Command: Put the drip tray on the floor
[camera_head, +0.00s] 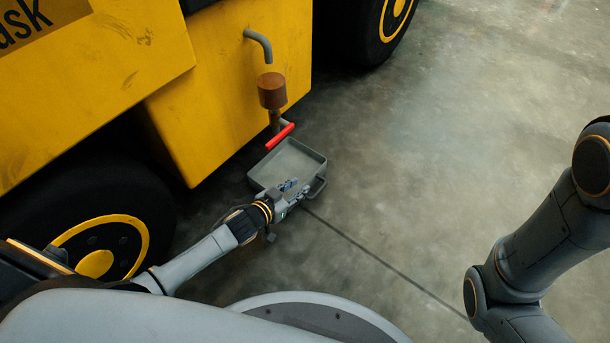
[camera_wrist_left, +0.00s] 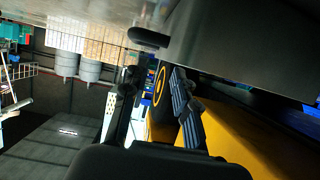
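The drip tray (camera_head: 290,160) is a grey, shallow rectangular pan with a handle on its near right side. It looks to be down on the concrete floor beside the yellow vehicle, under the red-handled valve. My left gripper (camera_head: 289,187) is at the tray's near edge, its fingers partly over the pan. In the left wrist view the fingers (camera_wrist_left: 155,108) stand apart with background showing between them. The tray's dark wall (camera_wrist_left: 245,45) fills the top right there, beside the fingers. Whether a finger touches the tray is unclear. My right gripper is out of view.
A red valve lever (camera_head: 280,136) and a rusty brown cylinder (camera_head: 272,90) stick out from the yellow vehicle (camera_head: 225,100) above the tray. A large black wheel (camera_head: 95,225) stands at the left. The concrete floor (camera_head: 450,130) to the right is clear.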

